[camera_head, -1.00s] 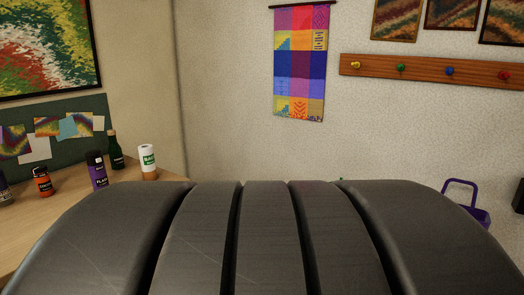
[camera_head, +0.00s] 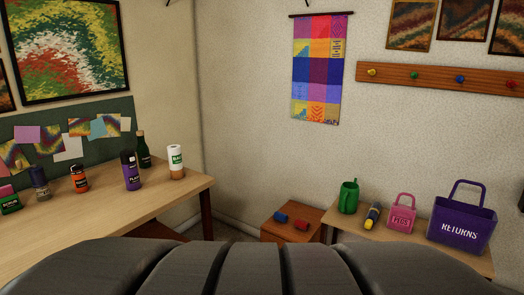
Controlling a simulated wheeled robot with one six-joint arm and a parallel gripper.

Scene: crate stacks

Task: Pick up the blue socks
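A small blue rolled item (camera_head: 281,217), which looks like the blue socks, lies on a low wooden box or stand (camera_head: 275,234) near the corner. A similar red rolled item (camera_head: 301,224) lies just right of it, close by. The lower part of the stand is hidden behind the dark ridged shape across the bottom of the picture, which seems to be part of my own body. My gripper is not in view.
A wooden desk (camera_head: 200,184) on the left holds several bottles and cans. A table (camera_head: 478,262) on the right holds a green watering can (camera_head: 348,197), a flashlight-like item (camera_head: 373,215), a pink basket (camera_head: 401,214) and a purple basket (camera_head: 463,222).

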